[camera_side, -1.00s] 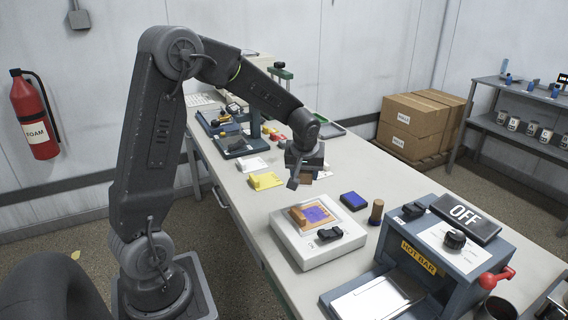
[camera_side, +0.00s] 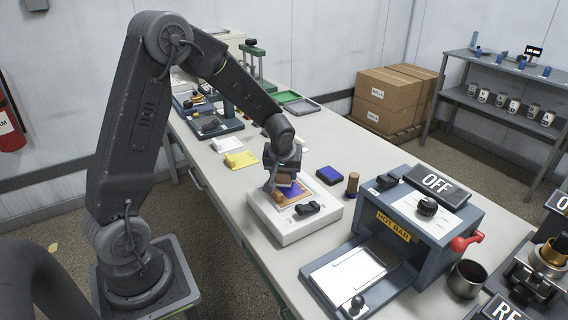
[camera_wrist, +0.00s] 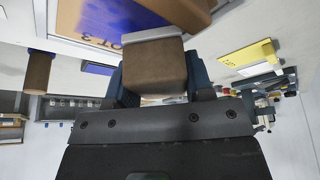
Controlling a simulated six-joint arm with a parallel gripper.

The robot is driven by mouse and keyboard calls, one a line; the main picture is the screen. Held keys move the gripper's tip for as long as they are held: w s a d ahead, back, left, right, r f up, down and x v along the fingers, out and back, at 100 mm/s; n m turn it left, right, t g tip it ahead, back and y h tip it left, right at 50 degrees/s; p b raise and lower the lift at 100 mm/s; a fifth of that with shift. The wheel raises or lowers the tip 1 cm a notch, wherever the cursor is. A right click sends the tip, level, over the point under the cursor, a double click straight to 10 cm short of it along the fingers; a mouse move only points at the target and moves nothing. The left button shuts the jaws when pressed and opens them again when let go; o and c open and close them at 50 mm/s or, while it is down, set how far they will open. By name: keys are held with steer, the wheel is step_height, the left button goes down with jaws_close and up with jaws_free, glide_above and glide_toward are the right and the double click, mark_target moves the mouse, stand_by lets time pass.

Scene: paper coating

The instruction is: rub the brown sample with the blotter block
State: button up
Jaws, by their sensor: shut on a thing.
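My gripper (camera_side: 284,172) is shut on the blotter block (camera_wrist: 154,70), a brown block with a pale grey strip along its far edge. The brown sample (camera_side: 302,204) lies on the white raised platform (camera_side: 272,233); it is a tan sheet with a blue patch and "LOT 3" lettering in the wrist view (camera_wrist: 75,20). In the side view the held block is over the back part of the sample. I cannot tell whether it touches. A tan block (camera_side: 277,197) sits at the sample's left edge and shows close by in the wrist view (camera_wrist: 185,10).
The hot bar unit (camera_side: 395,240) is at front right. A yellow card (camera_side: 240,160) lies behind left. The bench beyond the blue pad is clear.

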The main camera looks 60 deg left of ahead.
mark_target(298, 193)
steer(key=shift+d+f, duration=0.55)
steer(key=shift+f, duration=0.15)
steer(key=shift+c, duration=0.3)
steer(key=shift+d, duration=2.8)
steer(key=shift+a, duration=3.45)
steer(key=shift+d+r, duration=0.1)
steer(key=shift+r, duration=4)
